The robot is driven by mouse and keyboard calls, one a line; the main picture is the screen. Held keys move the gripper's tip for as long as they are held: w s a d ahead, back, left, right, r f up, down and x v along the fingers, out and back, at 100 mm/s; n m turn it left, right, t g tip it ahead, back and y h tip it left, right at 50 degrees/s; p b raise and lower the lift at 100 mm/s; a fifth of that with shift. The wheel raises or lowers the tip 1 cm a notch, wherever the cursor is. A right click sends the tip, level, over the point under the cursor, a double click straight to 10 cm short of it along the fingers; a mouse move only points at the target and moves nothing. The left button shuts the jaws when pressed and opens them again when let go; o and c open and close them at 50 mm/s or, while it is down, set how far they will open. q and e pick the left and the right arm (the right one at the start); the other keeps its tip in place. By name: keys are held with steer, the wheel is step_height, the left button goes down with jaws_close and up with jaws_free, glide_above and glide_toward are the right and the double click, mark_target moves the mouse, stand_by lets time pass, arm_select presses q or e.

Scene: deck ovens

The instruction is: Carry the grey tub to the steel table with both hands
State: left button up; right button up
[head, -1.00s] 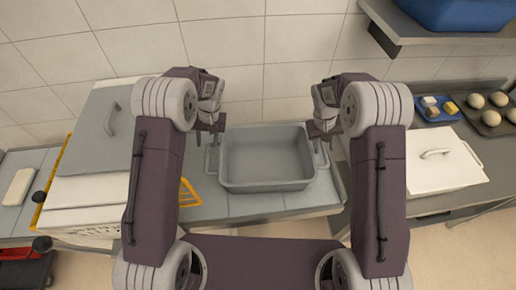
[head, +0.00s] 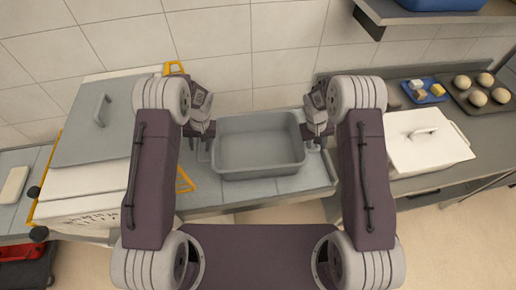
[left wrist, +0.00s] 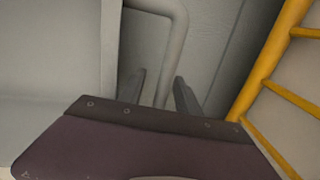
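The grey tub (head: 258,172), an empty open-topped rectangular pan, sits on the grey counter between my two arms. My left gripper (head: 205,135) is at its left end. In the left wrist view my left gripper (left wrist: 160,92) has its two fingers apart, with the tub's bent bar handle (left wrist: 176,50) running down between them. My right gripper (head: 319,133) is at the tub's right end, by the handle there. Its fingertips are too small and dark to tell whether they grip.
A lidded box (head: 95,130) with a yellow frame (head: 185,180) stands close left of the tub. A white lidded box (head: 415,155) stands on the right counter, before a blue tray (head: 425,95) and a dark tray of dough balls (head: 460,85). A shelf (head: 430,14) overhangs the back right.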

arm_select(q)
steer(key=shift+w+a+f, duration=0.2)
steer(key=shift+w+f, duration=0.05)
steer(key=shift+f, duration=0.15)
arm_select(e)
steer(key=shift+w+f, duration=0.2)
steer(key=shift+f, duration=0.2)
arm_select(q)
steer(key=shift+s+d, duration=0.1)
steer(key=c, duration=0.3)
arm_select(e)
steer(key=shift+s+r, duration=0.1)
steer(key=c, duration=0.3)
arm_select(q)
steer(key=shift+r, duration=0.1)
jaws_close()
arm_select(e)
jaws_close()
